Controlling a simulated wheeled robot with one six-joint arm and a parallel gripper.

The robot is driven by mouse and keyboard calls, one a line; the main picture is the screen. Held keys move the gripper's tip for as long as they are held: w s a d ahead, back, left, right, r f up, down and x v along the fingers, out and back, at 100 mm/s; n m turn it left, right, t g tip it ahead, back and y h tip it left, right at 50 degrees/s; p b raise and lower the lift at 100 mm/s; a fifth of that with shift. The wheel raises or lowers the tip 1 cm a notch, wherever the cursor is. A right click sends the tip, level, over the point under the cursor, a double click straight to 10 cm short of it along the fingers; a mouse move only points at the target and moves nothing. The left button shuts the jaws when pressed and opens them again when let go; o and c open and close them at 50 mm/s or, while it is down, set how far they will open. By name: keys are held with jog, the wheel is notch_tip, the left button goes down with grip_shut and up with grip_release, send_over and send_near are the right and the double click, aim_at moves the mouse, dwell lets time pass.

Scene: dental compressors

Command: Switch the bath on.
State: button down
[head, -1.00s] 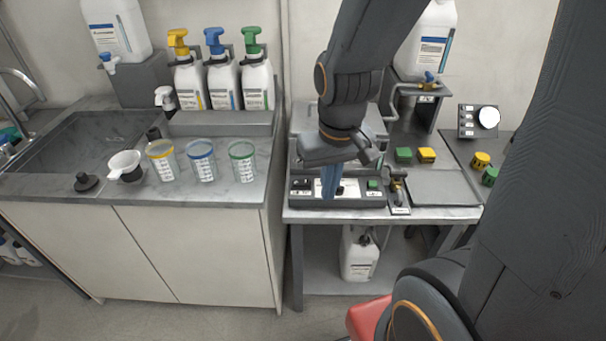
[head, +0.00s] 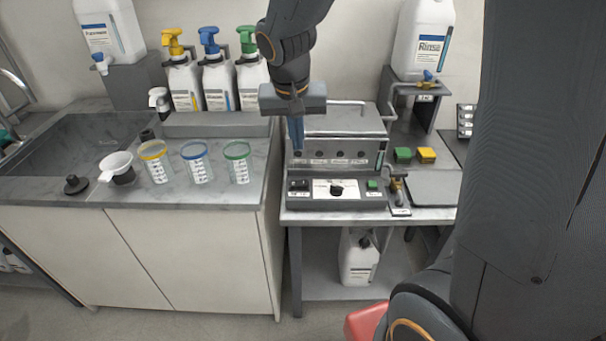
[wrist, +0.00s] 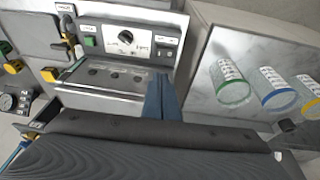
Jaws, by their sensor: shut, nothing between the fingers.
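The bath (head: 345,122) is a grey metal unit on the right-hand bench. Its front panel carries a black switch (head: 299,186) at the left, a black dial (head: 337,190) in the middle and a green button (head: 373,184) at the right. The wrist view shows them reversed: the green button (wrist: 90,41), the dial (wrist: 125,37) and the black switch (wrist: 163,53). My gripper (head: 296,148) is shut and empty, its blue fingers pointing down above the bath's left end. The fingertips (wrist: 160,78) look apart from the switch. I cannot read the switch's position.
A small tap (head: 397,188) stands right of the panel. Several banded cups, one green-rimmed (head: 238,165), stand on the left counter. A Rinsa canister (head: 422,40) stands on the raised shelf.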

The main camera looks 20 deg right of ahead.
send_over(299, 182)
jog(key=s, duration=0.1)
jog(key=f, duration=0.8)
jog(key=f+p, duration=0.1)
jog(key=f, duration=0.3)
jog(key=shift+s+d+f, duration=0.1)
jog(key=shift+s+d, duration=0.1)
jog(key=shift+d, duration=0.05)
jog(key=shift+f, duration=0.5)
jog(key=shift+d+f+b, duration=0.2)
jog(key=shift+f+b, duration=0.2)
jog(key=shift+b, duration=0.45)
jog(key=shift+s+r, duration=0.1)
jog(key=shift+s, duration=0.05)
jog(key=shift+a, duration=0.15)
jog(key=shift+w+a+r, duration=0.2)
jog(key=shift+w+a, duration=0.1)
jog(key=shift+a, duration=0.3)
jog(key=shift+r, duration=0.1)
